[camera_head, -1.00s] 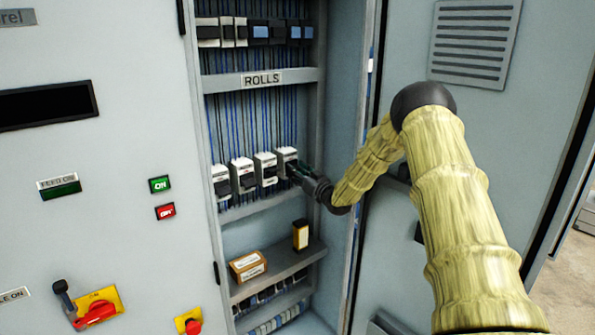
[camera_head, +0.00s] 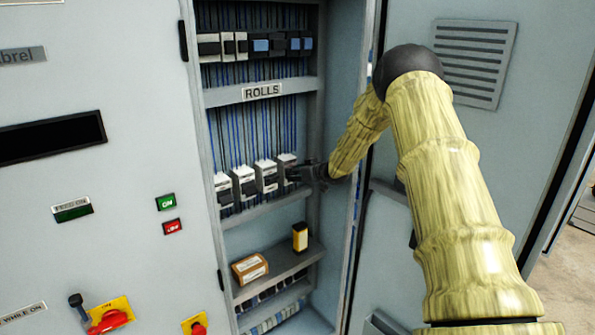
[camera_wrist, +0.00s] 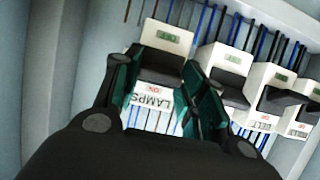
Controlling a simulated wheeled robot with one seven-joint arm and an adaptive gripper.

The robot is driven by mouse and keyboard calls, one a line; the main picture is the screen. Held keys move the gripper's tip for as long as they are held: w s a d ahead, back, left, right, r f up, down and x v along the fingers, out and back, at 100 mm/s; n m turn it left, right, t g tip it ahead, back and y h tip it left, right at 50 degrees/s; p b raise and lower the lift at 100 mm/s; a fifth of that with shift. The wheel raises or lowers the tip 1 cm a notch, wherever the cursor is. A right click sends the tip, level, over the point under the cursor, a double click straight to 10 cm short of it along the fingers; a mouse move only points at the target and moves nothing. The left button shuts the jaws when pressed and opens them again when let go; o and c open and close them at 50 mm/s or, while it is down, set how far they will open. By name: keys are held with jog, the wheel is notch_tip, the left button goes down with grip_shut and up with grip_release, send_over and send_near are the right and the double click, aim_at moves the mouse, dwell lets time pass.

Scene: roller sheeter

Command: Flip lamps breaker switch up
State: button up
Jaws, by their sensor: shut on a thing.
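The lamps breaker (camera_head: 286,159) is the rightmost white breaker in the row below the ROLLS label. In the wrist view, which is roughly upside down, its body (camera_wrist: 166,38) has a green mark, and the LAMPS label (camera_wrist: 152,99) shows between my fingers. Its dark switch (camera_wrist: 162,68) sits between my fingertips, toward the green-marked end. My gripper (camera_head: 294,173) reaches in from the right at the breaker front. In the wrist view my gripper (camera_wrist: 158,72) is closed around the switch, one finger on each side. In the head view my gripper hides the switch.
Neighbouring breakers stand close on the left, including the belt breaker (camera_wrist: 232,72). A shelf (camera_head: 285,268) below holds a brown box (camera_head: 250,268) and a dark-and-yellow box (camera_head: 300,237). The cabinet's side wall (camera_head: 345,215) is close to my arm.

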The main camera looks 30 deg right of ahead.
jog(key=shift+r, duration=0.15)
jog(key=o, duration=1)
jog(key=shift+d, duration=0.1)
jog(key=v, duration=1.1)
jog(key=shift+s, duration=0.4)
